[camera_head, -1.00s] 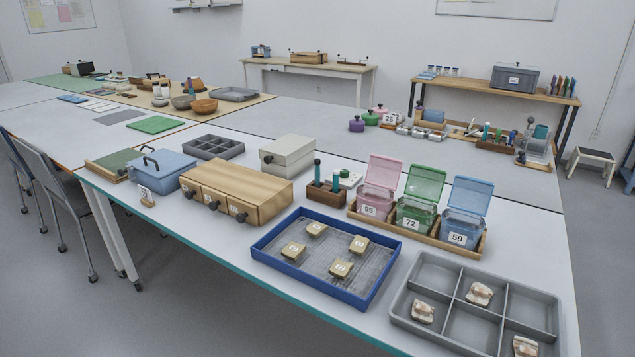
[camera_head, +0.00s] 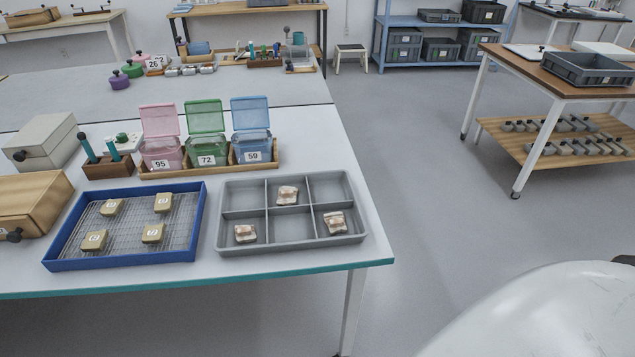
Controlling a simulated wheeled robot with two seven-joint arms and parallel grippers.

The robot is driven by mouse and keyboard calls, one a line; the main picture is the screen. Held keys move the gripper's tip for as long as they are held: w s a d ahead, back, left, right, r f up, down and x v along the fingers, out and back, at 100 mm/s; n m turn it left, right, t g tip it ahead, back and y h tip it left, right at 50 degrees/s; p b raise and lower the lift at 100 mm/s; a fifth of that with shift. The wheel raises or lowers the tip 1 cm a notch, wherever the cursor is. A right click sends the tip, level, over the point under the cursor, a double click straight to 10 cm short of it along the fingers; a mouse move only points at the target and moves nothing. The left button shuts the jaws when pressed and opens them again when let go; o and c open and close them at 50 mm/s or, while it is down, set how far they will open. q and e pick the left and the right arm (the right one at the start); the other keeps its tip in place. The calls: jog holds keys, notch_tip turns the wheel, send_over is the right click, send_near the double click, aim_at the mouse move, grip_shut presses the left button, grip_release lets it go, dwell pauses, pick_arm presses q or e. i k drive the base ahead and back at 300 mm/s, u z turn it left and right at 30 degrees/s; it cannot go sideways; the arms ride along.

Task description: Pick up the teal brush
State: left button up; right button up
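Two teal-handled tools stand upright in a small wooden holder (camera_head: 108,168) on the near table, left of the lidded boxes. The left one (camera_head: 88,149) leans a little; the right one (camera_head: 112,148) stands beside it. Their lower ends are hidden in the holder, so I cannot tell which is the teal brush. Neither of my grippers is in view.
A blue tray (camera_head: 51,247) with several tan numbered blocks, a grey divided tray (camera_head: 291,247) with sherds, and a wooden rack (camera_head: 208,168) of pink, green and blue boxes surround the holder. Drawers (camera_head: 30,205) stand left.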

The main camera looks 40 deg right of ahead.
aim_at(81, 136)
jog(key=u, duration=2.05)
jog(key=i, duration=1.45)
jog(key=z, duration=2.4)
